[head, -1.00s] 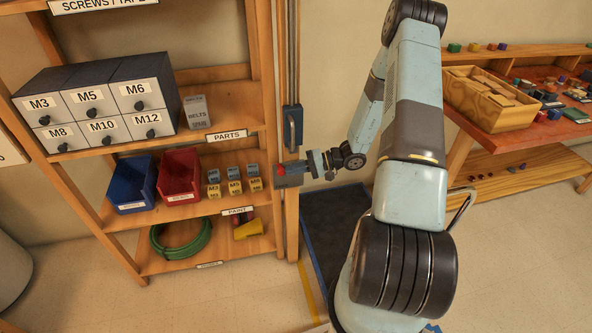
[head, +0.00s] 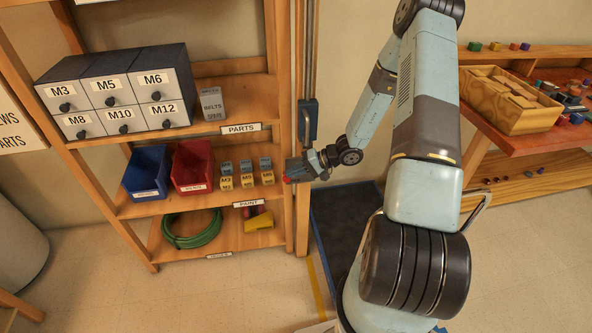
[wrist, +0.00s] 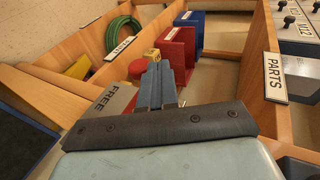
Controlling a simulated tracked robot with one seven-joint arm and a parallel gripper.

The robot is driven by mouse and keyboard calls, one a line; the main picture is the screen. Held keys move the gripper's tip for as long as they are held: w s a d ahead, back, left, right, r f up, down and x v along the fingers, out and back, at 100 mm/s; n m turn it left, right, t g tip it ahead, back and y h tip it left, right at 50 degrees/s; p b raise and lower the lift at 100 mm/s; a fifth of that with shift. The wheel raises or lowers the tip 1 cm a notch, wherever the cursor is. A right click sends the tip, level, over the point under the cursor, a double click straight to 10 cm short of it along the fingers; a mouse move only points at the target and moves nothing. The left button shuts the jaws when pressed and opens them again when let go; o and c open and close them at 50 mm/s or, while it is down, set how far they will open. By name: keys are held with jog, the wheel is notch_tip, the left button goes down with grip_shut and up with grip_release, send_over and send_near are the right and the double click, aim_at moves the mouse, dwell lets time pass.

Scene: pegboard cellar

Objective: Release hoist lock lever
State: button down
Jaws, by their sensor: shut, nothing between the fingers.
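The red knob (head: 286,179) of the lock lever shows in the head view beside the shelf's right post. In the wrist view the red knob (wrist: 137,68) is just left of and beyond my fingertips, partly hidden by them. A grey plate marked FREE (wrist: 106,106) lies left of the fingers. My gripper (head: 298,168) is shut and empty, right at the lever; it also shows in the wrist view (wrist: 156,72). I cannot tell whether it touches the knob. The lever's arm is mostly hidden behind my gripper.
A wooden shelf holds labelled drawers (head: 117,92), a blue bin (head: 148,173), a red bin (head: 192,168), small yellow and grey blocks, and a green hose (head: 192,240). A dark mat (head: 340,225) lies below. A workbench (head: 525,143) with a wooden box stands at right.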

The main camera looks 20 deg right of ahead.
jog(key=shift+a+f, duration=0.25)
jog(key=shift+f, duration=0.05)
dwell(0.5)
jog(key=shift+d, duration=0.1)
jog(key=v, duration=1.3)
jog(key=shift+d, duration=0.3)
jog(key=shift+r, duration=0.2)
jog(key=s+a+r+n+g+h, duration=0.1)
jog(key=s+a+r+h, duration=0.15)
jog(key=r, duration=0.55)
jog(key=s+a+r+n+g+h, duration=0.15)
jog(key=s+r, duration=0.25)
jog(key=r, duration=0.4)
jog(key=s+a+r+n+h, duration=0.1)
jog(key=s+a+r+h, duration=0.2)
jog(key=r, duration=0.5)
jog(key=s+r+m+t+h, duration=0.1)
jog(key=s+r+t+h, duration=0.4)
jog(key=s+r, duration=1)
jog(key=shift+s+r+m, duration=0.3)
jog(key=shift+s+m, duration=0.05)
jog(key=shift+s, duration=0.5)
